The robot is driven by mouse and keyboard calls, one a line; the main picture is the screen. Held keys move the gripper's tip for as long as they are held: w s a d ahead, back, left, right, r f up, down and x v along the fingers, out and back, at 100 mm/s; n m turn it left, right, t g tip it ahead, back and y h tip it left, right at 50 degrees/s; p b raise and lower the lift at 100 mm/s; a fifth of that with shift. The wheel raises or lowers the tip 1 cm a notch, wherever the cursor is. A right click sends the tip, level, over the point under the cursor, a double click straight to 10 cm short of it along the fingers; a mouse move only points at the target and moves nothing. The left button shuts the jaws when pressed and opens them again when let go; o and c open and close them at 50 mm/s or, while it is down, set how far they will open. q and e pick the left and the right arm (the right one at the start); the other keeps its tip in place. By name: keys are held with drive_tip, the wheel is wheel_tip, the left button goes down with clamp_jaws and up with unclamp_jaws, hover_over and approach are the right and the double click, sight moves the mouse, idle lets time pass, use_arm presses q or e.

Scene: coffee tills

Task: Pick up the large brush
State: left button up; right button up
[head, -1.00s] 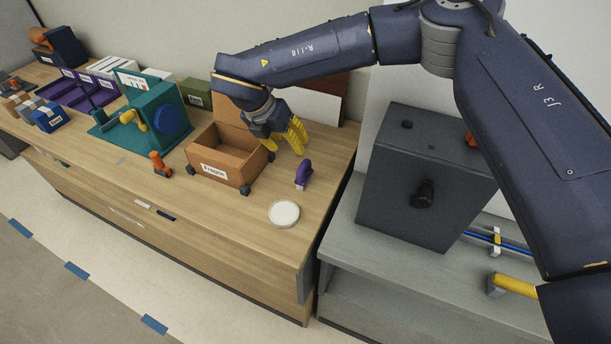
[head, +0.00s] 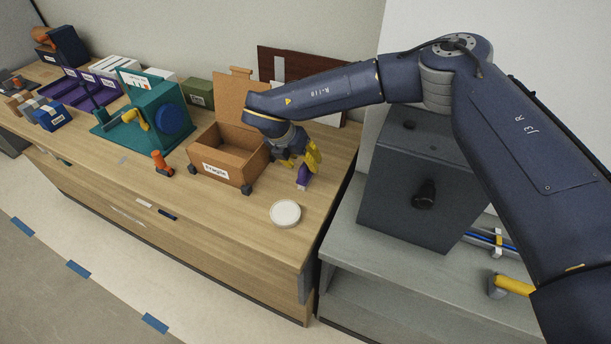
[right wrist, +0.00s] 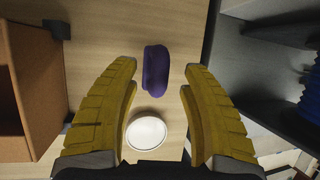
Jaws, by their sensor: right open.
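A purple block-like object (head: 303,177) stands near the right end of the wooden counter, right of an open cardboard box. It is the likeliest large brush, but I see no bristles. In the right wrist view the purple object (right wrist: 155,71) is a long rounded shape, lying between and beyond the yellow fingers. My right gripper (head: 301,160) is open and empty, just above and behind the purple object. In the wrist view my right gripper (right wrist: 160,72) shows a clear gap on each side of it. My left gripper is not in view.
The cardboard box (head: 218,172) stands close left of my right gripper. A white round dish (head: 285,213) lies in front of the purple object. A dark grey box (head: 395,195) stands right, beyond the counter's edge.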

drive_tip(key=shift+x, duration=1.35)
drive_tip(key=shift+c, duration=0.5)
clamp_jaws()
